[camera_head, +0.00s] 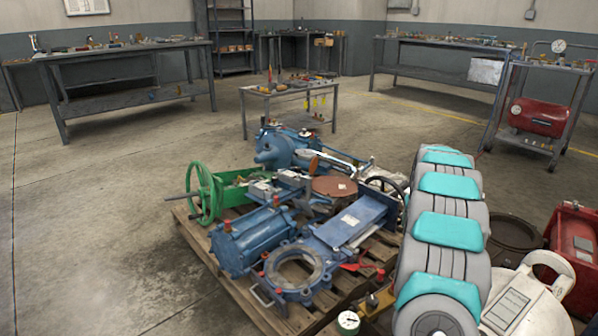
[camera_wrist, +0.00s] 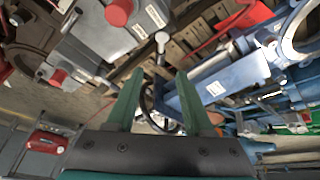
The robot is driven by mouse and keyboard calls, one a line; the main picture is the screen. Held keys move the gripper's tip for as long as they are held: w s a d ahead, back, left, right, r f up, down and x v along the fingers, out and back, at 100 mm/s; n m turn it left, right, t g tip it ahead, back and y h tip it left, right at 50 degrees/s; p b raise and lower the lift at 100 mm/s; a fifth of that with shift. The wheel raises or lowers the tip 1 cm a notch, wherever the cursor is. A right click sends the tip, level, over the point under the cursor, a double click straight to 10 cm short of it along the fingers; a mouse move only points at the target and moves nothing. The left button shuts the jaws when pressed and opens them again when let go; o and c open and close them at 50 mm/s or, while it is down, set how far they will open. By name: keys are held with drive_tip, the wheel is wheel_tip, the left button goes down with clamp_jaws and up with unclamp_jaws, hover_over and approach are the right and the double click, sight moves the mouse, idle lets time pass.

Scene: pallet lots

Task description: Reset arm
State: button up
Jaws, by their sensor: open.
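My arm (camera_head: 445,230), with grey segments and teal covers, reaches out over the right part of the pallet in the head view. My gripper is hidden in that view. In the wrist view my gripper (camera_wrist: 168,92) shows two green fingers standing apart, with nothing between them that it holds. It is above the pallet's load. A black handwheel (camera_wrist: 150,112) shows behind and between the fingers, and a blue valve body (camera_wrist: 215,85) lies to their right.
A wooden pallet (camera_head: 215,262) carries blue valves (camera_head: 240,240) and a green handwheel (camera_head: 205,193). Red equipment (camera_head: 575,250) stands at the right edge. Benches (camera_head: 125,62) line the back, and a small table (camera_head: 290,92) stands beyond the pallet. The floor at left (camera_head: 80,210) is clear.

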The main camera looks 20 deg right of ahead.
drive_tip(key=s+a+r+n+g+y+p, duration=0.1)
drive_tip(key=s+a+r, duration=0.25)
drive_tip(key=a, duration=0.75)
drive_tip(key=s+a+r+n+y, duration=0.15)
drive_tip(key=a+r, duration=0.25)
drive_tip(key=a, duration=0.6)
drive_tip(key=s+a+r+g+p, duration=0.1)
drive_tip(key=s+a+r, duration=0.25)
drive_tip(key=a, duration=0.75)
drive_tip(key=s+a+r+n+g+p, duration=0.2)
drive_tip(key=s+a+r, duration=0.1)
drive_tip(key=s+a, duration=1.1)
drive_tip(key=s+a+n, duration=0.1)
drive_tip(key=s+a, duration=0.2)
drive_tip(key=s, duration=0.5)
drive_tip(key=s+a+n+g, duration=0.1)
drive_tip(key=s+a, duration=0.2)
drive_tip(key=s, duration=0.5)
drive_tip(key=shift+f, duration=0.35)
drive_tip(key=shift+y, duration=0.25)
